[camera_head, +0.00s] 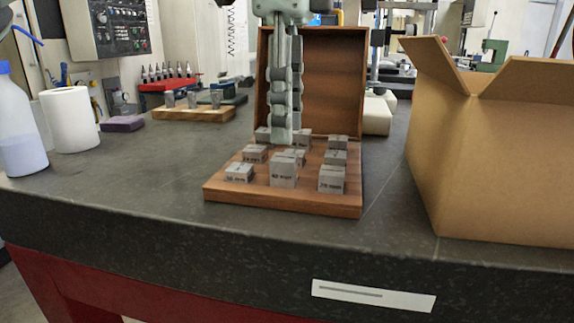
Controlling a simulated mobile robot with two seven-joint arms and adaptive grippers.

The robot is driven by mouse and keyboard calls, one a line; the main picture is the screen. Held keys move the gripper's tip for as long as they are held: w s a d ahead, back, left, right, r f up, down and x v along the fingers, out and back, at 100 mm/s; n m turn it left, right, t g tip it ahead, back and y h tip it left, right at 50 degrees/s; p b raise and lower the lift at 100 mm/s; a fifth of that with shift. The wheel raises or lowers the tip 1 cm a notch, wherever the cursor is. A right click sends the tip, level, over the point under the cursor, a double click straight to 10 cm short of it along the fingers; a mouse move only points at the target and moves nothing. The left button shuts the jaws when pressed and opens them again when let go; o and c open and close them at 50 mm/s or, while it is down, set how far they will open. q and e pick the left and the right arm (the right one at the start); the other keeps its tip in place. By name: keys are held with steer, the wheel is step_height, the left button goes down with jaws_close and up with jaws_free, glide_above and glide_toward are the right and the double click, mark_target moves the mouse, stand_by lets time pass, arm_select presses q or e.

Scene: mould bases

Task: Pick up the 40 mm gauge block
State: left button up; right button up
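Several grey metal gauge blocks stand in rows in an open wooden case (225,193). The front middle block (283,174) carries a label that may read 40 mm, but the print is too small to be sure. My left gripper (286,138) points straight down over the back and middle of the case, its tips close to the blocks behind that front one. Its fingers are seen nearly edge-on and partly hide the blocks behind. I cannot tell whether they are apart or closed on a block. My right gripper is not in view.
The case lid (334,85) stands up behind the blocks. An open cardboard box (500,150) stands close on the right. A bottle (18,125), a paper roll (70,120) and a purple block (122,124) are at left.

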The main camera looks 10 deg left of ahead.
mark_target(284, 157)
arm_select(q)
step_height(284, 157, down, 6)
steer(key=shift+s+a+r, duration=0.1)
steer(key=shift+a+r, duration=0.05)
jaws_close()
stand_by(0.3)
